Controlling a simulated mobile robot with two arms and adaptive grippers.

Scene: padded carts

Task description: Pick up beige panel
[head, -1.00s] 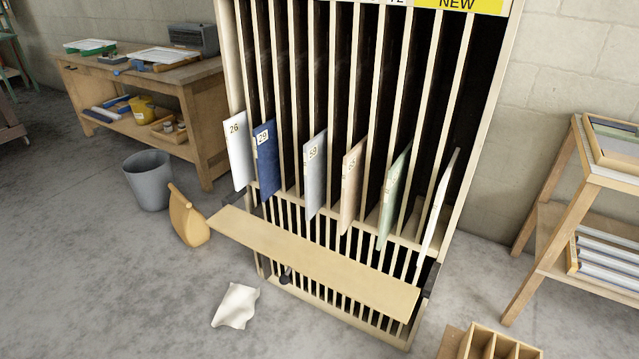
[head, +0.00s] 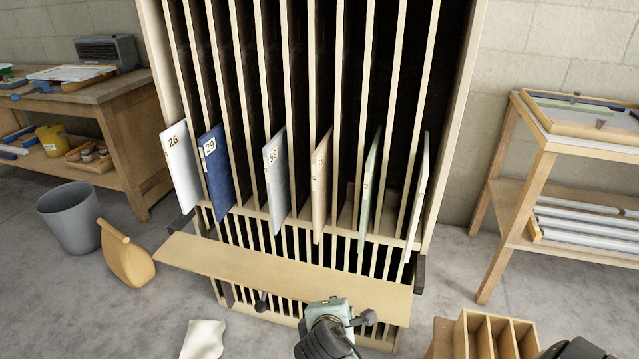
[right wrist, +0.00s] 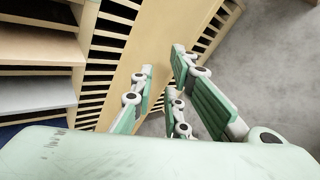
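The beige panel (head: 321,185) stands upright in a slot of the tall wooden rack (head: 447,130), its lower front sticking out. It is between a grey panel (head: 275,180) marked 59 and a pale green panel (head: 369,190). My right gripper (head: 335,312) is low in front of the rack's ledge board (head: 285,275), below the beige panel and apart from it. In the right wrist view my right gripper's fingers (right wrist: 162,62) are spread, with nothing between them. A tan surface (right wrist: 40,45) at the left there appears to be the beige panel. My left gripper is out of view.
A blue panel (head: 215,175) and white panels (head: 180,165) share the rack. A wooden divider box (head: 490,340) is on the floor at lower right. A side table (head: 545,150) stands right, a grey bin (head: 72,218) and tan jug-like object (head: 125,258) left.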

